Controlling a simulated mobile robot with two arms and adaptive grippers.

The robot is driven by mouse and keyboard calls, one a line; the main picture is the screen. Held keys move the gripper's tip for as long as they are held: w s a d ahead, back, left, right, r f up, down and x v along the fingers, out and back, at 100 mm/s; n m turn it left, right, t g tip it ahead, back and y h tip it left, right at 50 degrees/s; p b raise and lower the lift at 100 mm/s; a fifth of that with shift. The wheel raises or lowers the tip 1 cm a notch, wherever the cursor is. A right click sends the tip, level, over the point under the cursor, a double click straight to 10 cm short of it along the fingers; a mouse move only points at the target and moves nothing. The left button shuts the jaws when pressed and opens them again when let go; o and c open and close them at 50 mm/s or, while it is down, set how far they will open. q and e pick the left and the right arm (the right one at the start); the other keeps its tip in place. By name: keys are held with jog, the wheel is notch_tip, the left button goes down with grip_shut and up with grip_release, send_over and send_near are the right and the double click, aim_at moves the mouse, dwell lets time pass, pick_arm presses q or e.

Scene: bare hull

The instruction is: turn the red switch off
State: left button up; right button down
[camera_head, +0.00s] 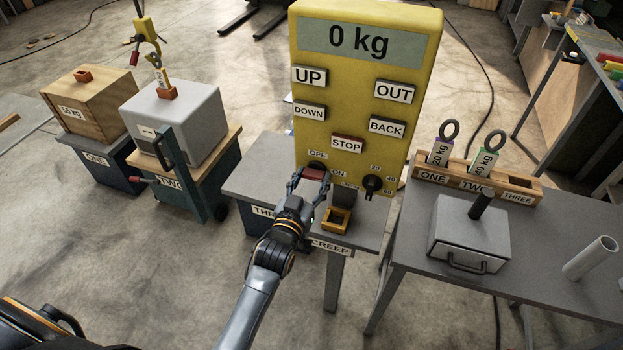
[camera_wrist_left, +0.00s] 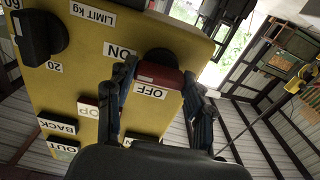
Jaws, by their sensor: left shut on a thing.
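The red switch (camera_head: 314,173) is on the lower left of the yellow control panel (camera_head: 425,60). It has an OFF label (camera_head: 317,154) above it and an ON label (camera_head: 338,173) to its right. My left gripper (camera_head: 310,183) is shut on the switch, partly covering it. In the left wrist view the red handle (camera_wrist_left: 160,75) lies between the two fingers (camera_wrist_left: 160,88), close to the upside-down OFF label (camera_wrist_left: 150,92); its exact position is hard to tell. My right gripper is not in view.
A black dial (camera_head: 373,184) is right of the switch. A small yellow-framed box marked CREEP (camera_head: 336,219) sits below. A grey table (camera_head: 400,235) at right holds a weight rack (camera_head: 520,182) and a metal box (camera_head: 470,232). Crates stand on carts at left. The display reads 0 kg.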

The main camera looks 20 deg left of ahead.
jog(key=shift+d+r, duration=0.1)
pick_arm(q)
jog(key=n+p, duration=0.1)
jog(key=n, duration=1.1)
jog(key=shift+n+p, duration=0.3)
jog(key=shift+p, duration=0.05)
jog(key=n, duration=0.4)
jog(key=shift+n, duration=0.4)
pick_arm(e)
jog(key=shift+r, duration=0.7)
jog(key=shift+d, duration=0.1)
pick_arm(q)
jog(key=o, duration=1.2)
jog(key=shift+c, duration=0.2)
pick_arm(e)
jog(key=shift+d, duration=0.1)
